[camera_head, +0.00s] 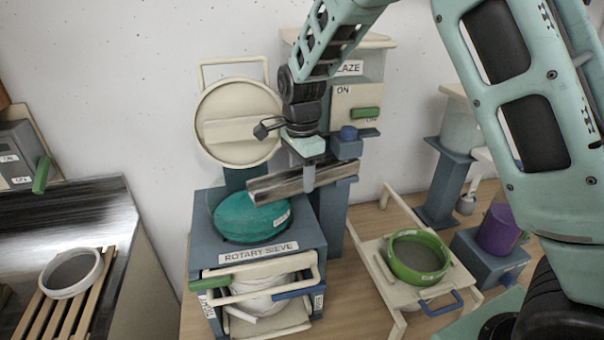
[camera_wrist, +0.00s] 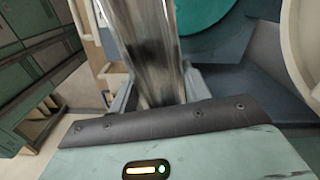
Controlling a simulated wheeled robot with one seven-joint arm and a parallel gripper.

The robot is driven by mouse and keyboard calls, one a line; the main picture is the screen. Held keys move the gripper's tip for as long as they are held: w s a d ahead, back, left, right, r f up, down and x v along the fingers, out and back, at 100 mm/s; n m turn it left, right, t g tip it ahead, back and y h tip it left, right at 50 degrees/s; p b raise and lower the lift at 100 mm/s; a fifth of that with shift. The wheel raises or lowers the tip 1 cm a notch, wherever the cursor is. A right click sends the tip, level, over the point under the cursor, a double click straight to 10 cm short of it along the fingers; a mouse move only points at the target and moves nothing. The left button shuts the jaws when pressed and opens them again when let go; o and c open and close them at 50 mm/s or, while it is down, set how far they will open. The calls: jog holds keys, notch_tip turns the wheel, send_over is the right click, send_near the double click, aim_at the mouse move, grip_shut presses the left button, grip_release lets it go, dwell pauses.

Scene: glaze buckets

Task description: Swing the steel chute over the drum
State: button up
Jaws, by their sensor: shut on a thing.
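The steel chute (camera_head: 335,175) is a long, shiny trough in front of the glaze dispenser post. Its left end overlaps the upper right rim of the teal drum (camera_head: 240,218) in the head view; I cannot tell the height gap. The drum sits on the blue rotary sieve stand (camera_head: 205,240). My gripper (camera_head: 308,178) is shut on the chute near its middle, from above. In the wrist view the chute (camera_wrist: 150,45) runs away from my gripper, with the teal drum (camera_wrist: 200,12) at upper right. The fingertips are mostly hidden there.
A round cream lid (camera_head: 238,120) stands upright behind the drum. A dispenser with a green lever (camera_head: 367,113) is behind my gripper. A green-rimmed sieve (camera_head: 418,255) rests on a cream frame at right. A white bucket (camera_head: 262,300) is under the sieve stand.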

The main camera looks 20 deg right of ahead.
jog(key=o, duration=1.4)
